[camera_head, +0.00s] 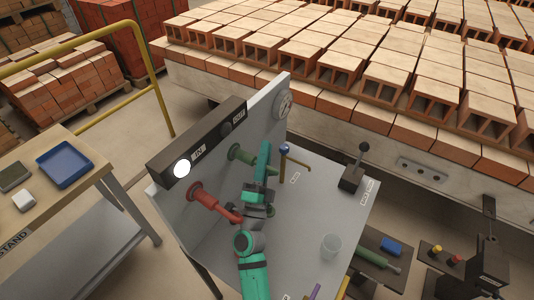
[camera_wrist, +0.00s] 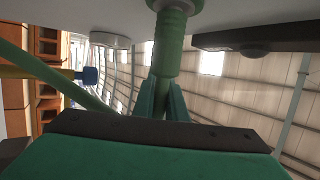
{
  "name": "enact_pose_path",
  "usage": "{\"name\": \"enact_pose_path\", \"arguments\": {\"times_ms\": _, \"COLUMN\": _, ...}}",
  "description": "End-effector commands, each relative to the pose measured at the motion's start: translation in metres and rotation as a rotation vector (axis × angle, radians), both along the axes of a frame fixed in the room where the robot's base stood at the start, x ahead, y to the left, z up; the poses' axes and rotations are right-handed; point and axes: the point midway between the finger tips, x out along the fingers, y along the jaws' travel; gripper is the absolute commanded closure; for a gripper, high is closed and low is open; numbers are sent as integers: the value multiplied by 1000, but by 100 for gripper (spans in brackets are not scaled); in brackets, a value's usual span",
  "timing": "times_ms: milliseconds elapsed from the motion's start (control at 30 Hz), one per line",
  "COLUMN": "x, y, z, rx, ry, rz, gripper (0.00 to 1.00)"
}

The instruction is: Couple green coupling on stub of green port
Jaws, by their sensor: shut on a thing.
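The green port (camera_head: 236,153) is on the upright grey panel, and its stub points out to the right. My gripper (camera_head: 261,172) is in front of it. In the wrist view my gripper (camera_wrist: 166,102) is shut on the green coupling (camera_wrist: 165,65), which runs straight away from the fingers. Its far end lines up with a ribbed green part (camera_wrist: 173,22) at the top, at the port. I cannot tell whether the coupling is around the stub or only touching it. In the head view the gripper hides most of the coupling.
A red port (camera_head: 203,194) with a red pipe is to the left, close to my wrist. A brass pipe with a blue cap (camera_head: 284,149) stands to the right. A lever box (camera_head: 352,177) and a clear cup (camera_head: 331,246) stand on the grey bench (camera_head: 300,225), with bare room between.

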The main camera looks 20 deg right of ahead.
Motion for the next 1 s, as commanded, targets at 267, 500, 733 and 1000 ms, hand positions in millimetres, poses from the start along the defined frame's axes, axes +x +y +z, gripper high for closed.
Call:
{"name": "enact_pose_path", "arguments": {"times_ms": 267, "x": 3, "y": 3, "z": 0, "rx": 0, "ry": 0, "rz": 0, "gripper": 71}}
{"name": "enact_pose_path", "arguments": {"times_ms": 500, "x": 2, "y": 0, "z": 0, "rx": 0, "ry": 0, "rz": -4, "gripper": 66}}
{"name": "enact_pose_path", "arguments": {"times_ms": 733, "x": -4, "y": 7, "z": -7, "rx": -1, "ry": 5, "rz": 0, "gripper": 66}}
{"name": "enact_pose_path", "arguments": {"times_ms": 1000, "x": -38, "y": 30, "z": -32, "rx": -1, "ry": 5, "rz": 4, "gripper": 66}}
